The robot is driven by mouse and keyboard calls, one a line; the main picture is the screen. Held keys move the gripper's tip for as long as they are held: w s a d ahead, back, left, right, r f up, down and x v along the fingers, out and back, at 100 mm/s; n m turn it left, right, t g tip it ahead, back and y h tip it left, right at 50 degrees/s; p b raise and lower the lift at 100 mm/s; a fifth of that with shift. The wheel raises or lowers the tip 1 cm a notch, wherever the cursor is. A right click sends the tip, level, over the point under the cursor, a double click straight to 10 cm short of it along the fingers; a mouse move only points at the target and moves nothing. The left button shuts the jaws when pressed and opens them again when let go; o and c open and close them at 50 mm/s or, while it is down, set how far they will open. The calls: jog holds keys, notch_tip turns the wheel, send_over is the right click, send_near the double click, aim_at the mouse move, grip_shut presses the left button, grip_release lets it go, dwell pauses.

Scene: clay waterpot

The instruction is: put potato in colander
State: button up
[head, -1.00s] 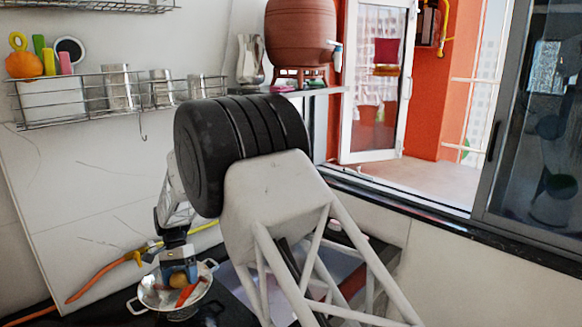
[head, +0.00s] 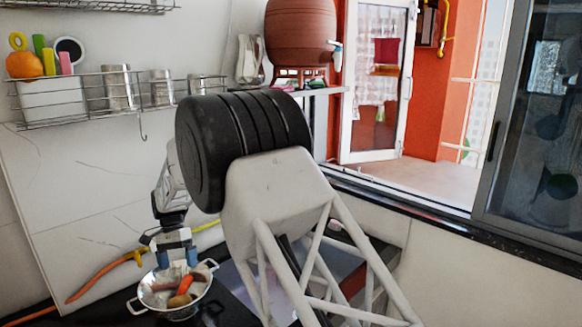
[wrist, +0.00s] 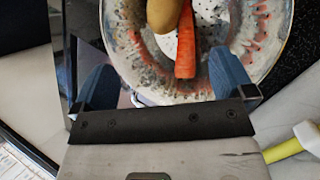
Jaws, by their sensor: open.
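The metal colander (head: 143,297) with two handles stands on the dark counter at the lower left of the head view. The brown potato (head: 179,300) lies inside it, beside an orange carrot (head: 185,284). In the wrist view the potato (wrist: 163,14) is at the top edge, partly cut off, touching or overlapping the carrot (wrist: 186,52), inside the colander (wrist: 128,70). My gripper (head: 177,262) is open and empty above the colander, its blue fingers (wrist: 162,80) wide apart and clear of the potato.
An orange hose with a yellow end (head: 100,276) runs along the wall behind the colander. A wire rack (head: 100,95) with tins hangs on the wall above. A clay waterpot (head: 300,38) stands on a shelf by the window.

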jog(key=shift+v, duration=1.4)
jog(key=s+d+r+t+y, duration=0.1)
jog(key=s+d+r, duration=0.4)
jog(key=d, duration=0.5)
jog(key=s+d+r+n+t, duration=0.1)
jog(key=s+d+r, duration=0.2)
jog(key=d+r, duration=0.6)
jog(key=s+d+r+t+y, duration=0.1)
jog(key=s+d+r, duration=0.2)
jog(key=d, duration=0.9)
jog(key=s+d+r+t, duration=0.3)
jog(key=s+d, duration=1)
jog(key=s, duration=0.1)
jog(key=s+d+f+t, duration=0.1)
jog(key=s+d, duration=0.3)
jog(key=s, duration=0.4)
jog(key=s+d+f+n+t, duration=0.1)
jog(key=s+d+f, duration=0.3)
jog(key=s, duration=0.4)
jog(key=shift+s+d+n, duration=0.3)
jog(key=shift+s+d, duration=0.1)
jog(key=shift+d, duration=0.25)
